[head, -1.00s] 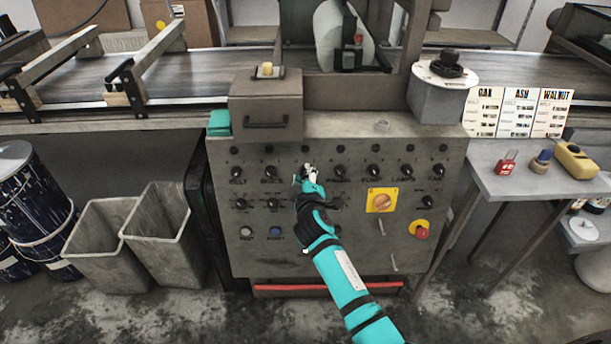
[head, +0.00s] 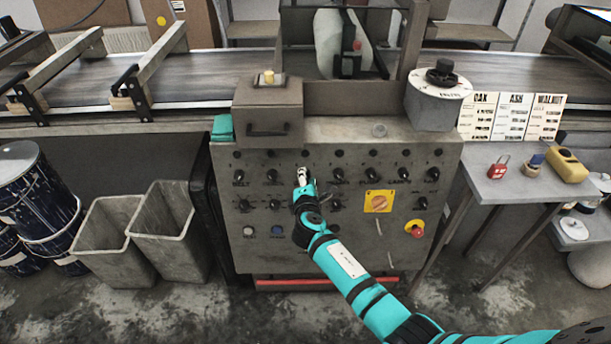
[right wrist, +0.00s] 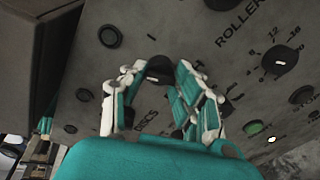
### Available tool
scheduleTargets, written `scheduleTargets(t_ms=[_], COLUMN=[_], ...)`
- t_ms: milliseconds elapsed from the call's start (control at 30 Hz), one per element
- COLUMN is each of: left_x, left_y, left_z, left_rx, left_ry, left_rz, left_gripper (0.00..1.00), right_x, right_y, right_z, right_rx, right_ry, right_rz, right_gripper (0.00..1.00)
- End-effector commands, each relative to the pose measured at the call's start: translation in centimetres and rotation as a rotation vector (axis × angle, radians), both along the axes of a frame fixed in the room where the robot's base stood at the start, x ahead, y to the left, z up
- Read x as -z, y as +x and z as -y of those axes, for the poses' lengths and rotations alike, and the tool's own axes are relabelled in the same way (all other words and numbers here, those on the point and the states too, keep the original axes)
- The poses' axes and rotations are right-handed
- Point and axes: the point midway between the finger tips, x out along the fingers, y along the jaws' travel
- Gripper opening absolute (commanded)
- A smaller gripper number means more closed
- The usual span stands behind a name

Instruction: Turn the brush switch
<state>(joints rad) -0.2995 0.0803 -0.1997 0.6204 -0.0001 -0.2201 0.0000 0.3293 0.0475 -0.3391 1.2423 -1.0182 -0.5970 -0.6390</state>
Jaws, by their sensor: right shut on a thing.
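The grey control panel (head: 345,231) fills the middle of the head view, with rows of black rotary knobs. My right gripper (head: 304,174) is at the upper knob row, third position from the left, and covers that knob there. In the right wrist view its white and teal fingers stand on both sides of a black knob (right wrist: 158,72) and are shut on it. The label beside this knob is mostly hidden; only a last letter like H shows. The knob's pointer direction cannot be made out. My left gripper is not in view.
Neighbouring knobs sit close by, including the roller knob (right wrist: 280,59). A yellow plate with an orange rotary switch (head: 379,201) and a red button (head: 415,228) are to the right. A grey box (head: 267,110) juts out above the panel's left part.

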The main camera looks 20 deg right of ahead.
Motion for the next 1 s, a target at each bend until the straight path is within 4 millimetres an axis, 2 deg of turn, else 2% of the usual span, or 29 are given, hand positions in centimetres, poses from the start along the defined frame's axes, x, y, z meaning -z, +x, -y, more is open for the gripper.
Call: scheduleTargets(t_ms=[400,967,1000], left_x=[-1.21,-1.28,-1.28], left_y=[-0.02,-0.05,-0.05], left_z=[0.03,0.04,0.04], left_rx=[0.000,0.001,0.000], left_ry=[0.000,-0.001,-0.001], left_rz=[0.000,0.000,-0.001], left_gripper=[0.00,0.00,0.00], right_x=[0.01,0.09,0.09], right_y=[0.00,-0.02,-0.02], right_z=[-0.05,-0.08,-0.08], right_rx=[-0.035,-0.040,-0.040], right_ry=[-0.181,-0.205,-0.205], right_rz=[-0.053,-0.060,-0.060], right_gripper=[0.00,0.00,0.35])
